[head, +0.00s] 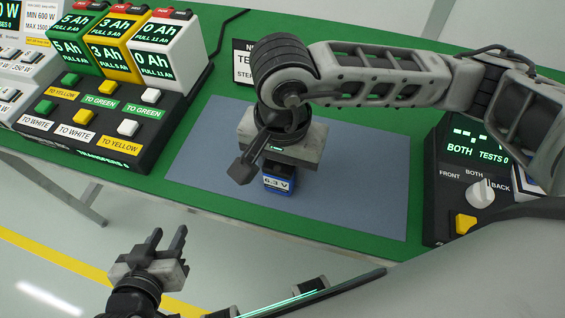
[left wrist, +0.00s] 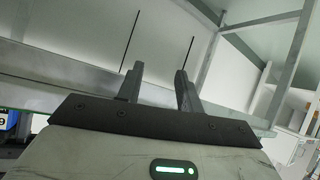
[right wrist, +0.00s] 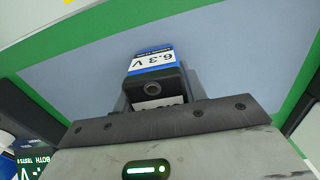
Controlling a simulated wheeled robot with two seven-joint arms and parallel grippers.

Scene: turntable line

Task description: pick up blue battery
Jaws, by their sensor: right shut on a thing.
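The blue battery (head: 276,186) is a small blue and black block with a white "6.3 V" label. It is over the grey-blue mat (head: 350,185) in the middle of the green table. My right gripper (head: 268,166) comes down over it and is shut on it. In the right wrist view the battery (right wrist: 152,70) sits between the fingers, its label and dark round terminal showing. I cannot tell whether it touches the mat. My left gripper (head: 161,246) is open and empty, in front of the table; its two fingers also show apart in the left wrist view (left wrist: 158,85).
A black button panel (head: 110,115) with yellow, green and white buttons stands at the left. Behind it are green, yellow and white ampere-hour units (head: 165,45). A black tester box with a knob (head: 480,192) stands at the right. A small sign (head: 243,62) is behind the mat.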

